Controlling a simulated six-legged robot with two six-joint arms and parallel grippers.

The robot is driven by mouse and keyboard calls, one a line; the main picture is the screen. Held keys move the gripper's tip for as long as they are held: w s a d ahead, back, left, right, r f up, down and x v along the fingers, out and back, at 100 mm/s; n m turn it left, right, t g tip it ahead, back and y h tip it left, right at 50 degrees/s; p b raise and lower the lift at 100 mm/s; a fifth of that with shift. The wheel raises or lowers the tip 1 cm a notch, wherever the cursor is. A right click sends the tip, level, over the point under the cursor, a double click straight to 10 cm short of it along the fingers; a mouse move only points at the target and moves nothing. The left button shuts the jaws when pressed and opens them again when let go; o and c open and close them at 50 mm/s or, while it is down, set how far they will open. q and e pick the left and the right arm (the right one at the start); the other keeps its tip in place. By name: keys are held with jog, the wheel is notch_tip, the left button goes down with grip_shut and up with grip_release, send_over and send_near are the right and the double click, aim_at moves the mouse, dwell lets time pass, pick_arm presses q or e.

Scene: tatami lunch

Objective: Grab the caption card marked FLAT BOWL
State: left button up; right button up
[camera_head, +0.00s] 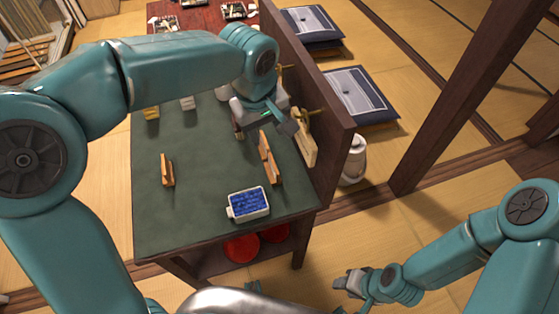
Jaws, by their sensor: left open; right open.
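No card with readable FLAT BOWL lettering shows; the markings are too small to tell. Upright wooden pieces stand on the green-topped table (200,215): one at the left (167,170) and a longer one (269,158) near the right edge. A small yellowish block (151,113) and a pale block (188,103) sit farther back. My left gripper (264,128) is open above the table's right side, close to the longer wooden piece; whether they touch is unclear. It hides part of the tabletop. My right gripper (352,286) is open and low, right of the table, away from these pieces.
A white dish with blue contents (248,204) sits at the table's near right. A dark wooden partition (318,110) runs along the right edge, with a light wooden plaque (307,143) beside it. Red round things (242,248) lie underneath. The tabletop's near left is clear.

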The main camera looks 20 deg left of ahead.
pick_arm(q)
send_over(273, 164)
jog(key=f, duration=1.1)
jog(key=shift+s+a+b, duration=0.25)
jog(key=shift+s+b, duration=0.05)
jog(key=shift+b, duration=0.05)
jog(key=f, duration=0.5)
jog(key=shift+w+d+f, duration=0.15)
jog(key=shift+w, duration=0.25)
jog(key=shift+s, duration=0.1)
grip_shut()
